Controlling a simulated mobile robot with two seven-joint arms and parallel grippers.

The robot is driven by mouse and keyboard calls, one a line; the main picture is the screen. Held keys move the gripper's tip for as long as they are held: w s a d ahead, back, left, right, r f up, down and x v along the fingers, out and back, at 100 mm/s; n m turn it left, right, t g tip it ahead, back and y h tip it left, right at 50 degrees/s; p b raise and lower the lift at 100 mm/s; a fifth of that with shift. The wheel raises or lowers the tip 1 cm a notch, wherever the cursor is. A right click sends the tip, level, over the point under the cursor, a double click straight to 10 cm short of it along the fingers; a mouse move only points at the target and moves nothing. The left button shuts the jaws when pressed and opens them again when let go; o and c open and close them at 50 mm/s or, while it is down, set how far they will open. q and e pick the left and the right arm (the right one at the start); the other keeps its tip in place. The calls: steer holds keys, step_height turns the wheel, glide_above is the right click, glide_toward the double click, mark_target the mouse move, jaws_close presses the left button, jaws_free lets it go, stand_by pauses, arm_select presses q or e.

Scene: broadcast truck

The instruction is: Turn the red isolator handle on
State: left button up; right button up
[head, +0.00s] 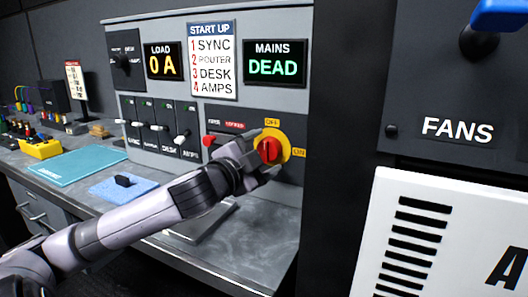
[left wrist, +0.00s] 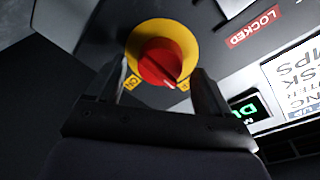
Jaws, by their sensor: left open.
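The red isolator handle (head: 267,150) is a round red knob on a yellow disc (head: 286,146) at the lower right of the grey panel. OFF is printed above it and ON to its right. Contact cannot be told. My right gripper is not in view.
The panel carries a MAINS display (head: 274,64) reading DEAD, a LOAD display (head: 163,61) reading 0 A and several slide switches. A grey desk (head: 250,250) lies below. A dark wall and a white vented unit (head: 440,240) stand at right.

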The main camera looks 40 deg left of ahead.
arm_select(q)
steer(key=shift+w+a, duration=0.1)
steer(key=shift+w, duration=0.4)
